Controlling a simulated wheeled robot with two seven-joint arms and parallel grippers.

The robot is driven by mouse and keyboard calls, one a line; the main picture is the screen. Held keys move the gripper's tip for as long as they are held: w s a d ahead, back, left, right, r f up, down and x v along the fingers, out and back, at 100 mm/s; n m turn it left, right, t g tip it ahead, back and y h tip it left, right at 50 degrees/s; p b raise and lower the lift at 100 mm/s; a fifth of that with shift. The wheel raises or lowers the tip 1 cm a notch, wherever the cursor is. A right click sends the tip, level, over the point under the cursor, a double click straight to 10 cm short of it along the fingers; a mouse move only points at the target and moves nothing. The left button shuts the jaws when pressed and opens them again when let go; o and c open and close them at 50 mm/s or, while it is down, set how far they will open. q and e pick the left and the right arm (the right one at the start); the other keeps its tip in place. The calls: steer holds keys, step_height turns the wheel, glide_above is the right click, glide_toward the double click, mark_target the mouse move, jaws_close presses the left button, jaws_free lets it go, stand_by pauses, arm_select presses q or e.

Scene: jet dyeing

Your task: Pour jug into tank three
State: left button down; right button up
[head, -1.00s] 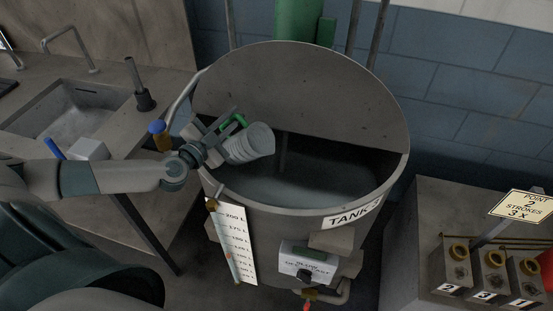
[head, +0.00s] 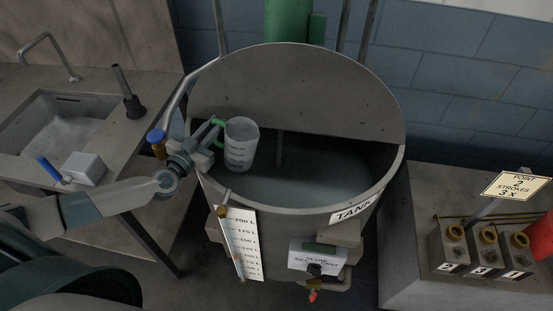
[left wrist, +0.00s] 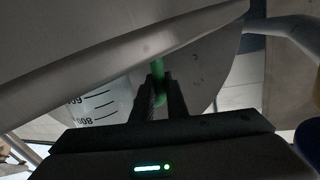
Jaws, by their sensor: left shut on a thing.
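The jug (head: 241,146) is a translucent cup with dark graduation marks and a green handle. In the head view it is close to upright, over the left rim of the tank marked TANK 3 (head: 352,206). My left gripper (head: 214,138) is shut on the jug's green handle. The left wrist view shows the fingers (left wrist: 160,98) around the green handle, with part of the jug's scale (left wrist: 98,104) at left. The tank is open at the top and holds dark liquid (head: 310,180). Its sign is partly cut by the viewing angle. My right gripper is not in view.
A sink counter (head: 60,130) with a tap stands at the left. A grey block (head: 425,235) with several numbered brass-topped pots stands at the right, under a sign (head: 516,186).

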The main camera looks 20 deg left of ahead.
arm_select(q)
steer(key=shift+w+a+r+p, duration=0.1)
steer(key=shift+a+r+p, duration=0.3)
steer(key=shift+r+p, duration=0.3)
step_height(320, 180, up, 3)
steer(key=n+p, duration=0.1)
steer(key=p, duration=0.2)
steer(key=shift+d, duration=0.1)
steer(key=shift+a+r+n+p, duration=0.35)
steer(key=shift+r+p, duration=0.15)
steer(key=shift+p, duration=0.15)
steer(key=shift+r+p, duration=0.5)
steer(key=shift+r, duration=0.05)
steer(key=shift+a+f, duration=0.1)
